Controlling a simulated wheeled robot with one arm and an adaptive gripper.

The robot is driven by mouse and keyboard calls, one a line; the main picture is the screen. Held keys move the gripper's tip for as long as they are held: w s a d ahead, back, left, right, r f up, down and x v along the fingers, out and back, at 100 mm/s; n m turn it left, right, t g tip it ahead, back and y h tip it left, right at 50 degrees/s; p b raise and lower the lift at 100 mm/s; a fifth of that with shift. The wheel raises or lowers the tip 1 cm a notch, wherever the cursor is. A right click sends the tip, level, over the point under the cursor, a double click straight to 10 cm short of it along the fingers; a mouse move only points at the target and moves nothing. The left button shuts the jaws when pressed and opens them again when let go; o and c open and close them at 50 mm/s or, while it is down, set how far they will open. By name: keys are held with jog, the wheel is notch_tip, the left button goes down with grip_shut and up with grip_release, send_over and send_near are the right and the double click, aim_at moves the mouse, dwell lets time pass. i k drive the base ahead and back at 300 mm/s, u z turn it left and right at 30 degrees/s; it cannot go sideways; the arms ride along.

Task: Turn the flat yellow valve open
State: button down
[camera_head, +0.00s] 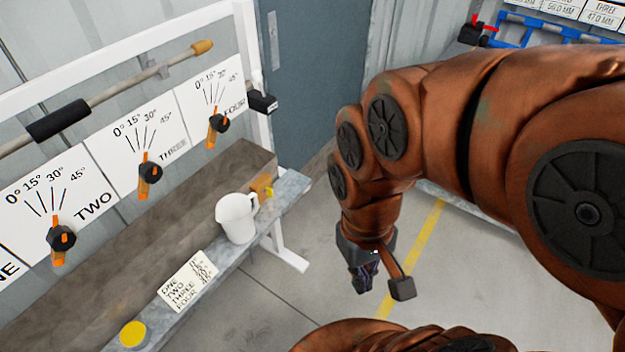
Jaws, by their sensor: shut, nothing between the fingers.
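No flat yellow valve can be made out for certain in the head view. Orange handles with black knobs sit on the angle-marked panels TWO (61,240), THREE (149,174) and FOUR (217,125) on the left wall. A flat yellow disc (132,334) lies at the near end of the bench; I cannot tell whether it is a valve. My gripper (363,282) hangs pointing down over open floor, right of the bench. It is shut and empty, apart from all of these things.
A white jug (238,218), a small orange-yellow block (262,187) and a lettered card (187,281) are on the bench along the left wall. A red-handled valve (484,24) and blue pipes (540,24) are at the back right. Floor around my gripper is clear.

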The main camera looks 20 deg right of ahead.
aim_at(270, 193)
jog(key=z, duration=0.15)
jog(key=i, duration=0.15)
jog(key=z, duration=0.45)
jog(key=k, duration=0.8)
jog(key=u, duration=1.25)
